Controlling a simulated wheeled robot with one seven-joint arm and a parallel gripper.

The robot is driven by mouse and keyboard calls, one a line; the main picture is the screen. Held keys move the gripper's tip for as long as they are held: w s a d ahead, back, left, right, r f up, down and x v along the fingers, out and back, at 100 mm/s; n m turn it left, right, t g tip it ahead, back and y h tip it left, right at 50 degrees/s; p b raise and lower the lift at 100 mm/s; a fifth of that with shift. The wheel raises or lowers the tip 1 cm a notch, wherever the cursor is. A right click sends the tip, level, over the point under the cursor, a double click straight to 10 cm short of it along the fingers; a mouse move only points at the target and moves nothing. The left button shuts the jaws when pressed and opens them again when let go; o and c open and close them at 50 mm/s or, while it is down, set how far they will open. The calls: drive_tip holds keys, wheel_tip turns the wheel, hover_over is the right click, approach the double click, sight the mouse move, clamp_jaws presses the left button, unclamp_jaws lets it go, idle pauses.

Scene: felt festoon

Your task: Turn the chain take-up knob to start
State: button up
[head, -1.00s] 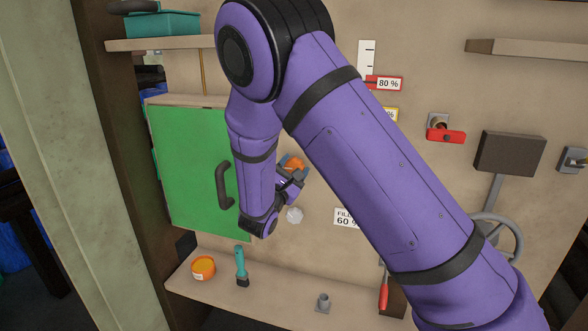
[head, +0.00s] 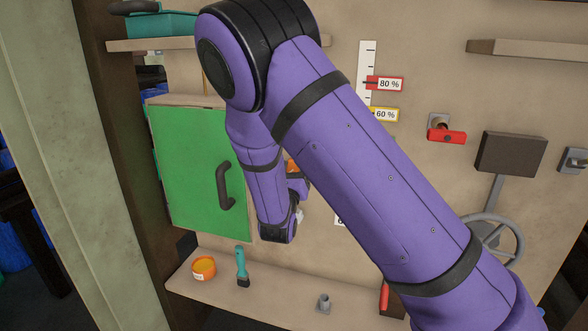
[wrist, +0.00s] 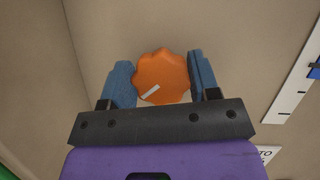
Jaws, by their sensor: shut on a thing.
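The orange knob (wrist: 163,68) has a scalloped edge and a white mark that points to the lower left in the wrist view. It sits between the two blue fingers of my gripper (wrist: 160,80), which is shut on it. The left finger is close against its side; at the right finger contact is hard to make out. In the head view only a sliver of the orange knob (head: 291,166) shows past my purple arm, and most of the gripper is hidden there.
A green cabinet door (head: 195,170) with a dark handle (head: 223,186) is just left of my forearm. A scale with a red 80 % tag (head: 386,84) and yellow 60 % tag (head: 384,115) is to the right. The shelf below holds an orange tub (head: 203,268) and a brush (head: 242,268).

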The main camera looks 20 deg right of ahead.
drive_tip(key=shift+f+n, duration=0.1)
drive_tip(key=shift+n, duration=0.2)
drive_tip(key=o, duration=0.9)
drive_tip(key=v, duration=1)
drive_tip(key=shift+s+a, duration=0.15)
drive_tip(key=shift+s, duration=0.25)
